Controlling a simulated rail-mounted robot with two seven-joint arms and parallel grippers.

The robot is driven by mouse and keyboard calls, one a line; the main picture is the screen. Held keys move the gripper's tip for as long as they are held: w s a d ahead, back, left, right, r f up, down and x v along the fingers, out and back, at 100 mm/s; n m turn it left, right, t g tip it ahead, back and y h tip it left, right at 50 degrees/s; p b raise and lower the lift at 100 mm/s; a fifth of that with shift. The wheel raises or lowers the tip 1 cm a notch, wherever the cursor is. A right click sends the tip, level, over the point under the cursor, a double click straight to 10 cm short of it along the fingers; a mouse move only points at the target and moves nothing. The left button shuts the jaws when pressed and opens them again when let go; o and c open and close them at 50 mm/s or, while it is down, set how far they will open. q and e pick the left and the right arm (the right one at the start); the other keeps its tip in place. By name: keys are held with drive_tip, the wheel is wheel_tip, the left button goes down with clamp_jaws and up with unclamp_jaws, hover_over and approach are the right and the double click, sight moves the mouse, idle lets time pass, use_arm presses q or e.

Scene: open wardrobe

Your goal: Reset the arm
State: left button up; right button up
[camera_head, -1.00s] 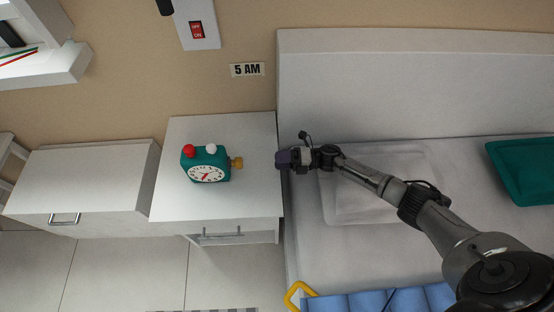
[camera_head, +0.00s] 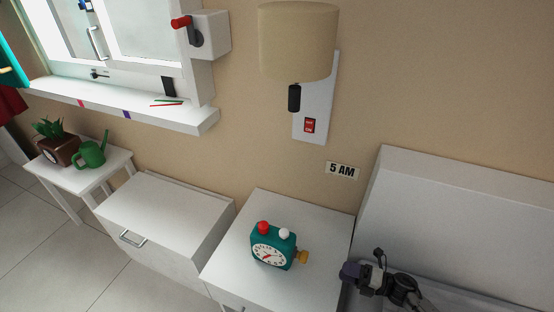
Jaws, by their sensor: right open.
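My right gripper (camera_head: 352,270) shows at the lower right in the head view, with its wrist and part of my right arm (camera_head: 402,290) running off the bottom edge. It is open, and I see nothing between its fingers. It is to the right of the teal alarm clock (camera_head: 273,247), apart from it, near the right edge of the white nightstand (camera_head: 240,281). The clock stands upright, with a red and a white button on top and an orange knob on its right side. My left gripper is not in view.
A bed headboard (camera_head: 460,223) stands at right. A wall lamp (camera_head: 298,42) with a red switch (camera_head: 309,125) and a "5 AM" sign (camera_head: 342,170) are above. A white cabinet (camera_head: 165,220), a plant (camera_head: 57,143), a green watering can (camera_head: 91,152) and a window sill (camera_head: 130,112) are at left.

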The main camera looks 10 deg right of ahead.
drive_tip(key=shift+a+r+m, duration=0.15)
drive_tip(key=shift+a+m, duration=0.15)
drive_tip(key=s+a+r+m+t+h+p, duration=0.25)
drive_tip(key=a+m+h, duration=0.2)
drive_tip(key=m, duration=0.35)
drive_tip(key=s+a+r+m+t+h+p, duration=0.2)
drive_tip(key=a+m+t+h+p, duration=0.15)
drive_tip(key=m+h, duration=0.3)
drive_tip(key=s+r+m+g+h+p, duration=0.15)
drive_tip(key=s+r+m+g, duration=0.3)
drive_tip(key=s, duration=0.45)
drive_tip(key=s+d+r+m+g+h+p, duration=0.1)
drive_tip(key=s+r+m+g+p, duration=0.2)
drive_tip(key=s+m, duration=0.35)
drive_tip(key=s+r+m+g+h+p, duration=0.2)
drive_tip(key=s+r+m+g+p, duration=0.15)
drive_tip(key=s, duration=0.75)
wheel_tip(320, 180, up, 37)
drive_tip(key=g+p, duration=0.1)
drive_tip(key=p, duration=3.6)
drive_tip(key=shift+r, duration=0.2)
drive_tip(key=shift+s+y, duration=0.1)
drive_tip(key=shift+y, duration=0.15)
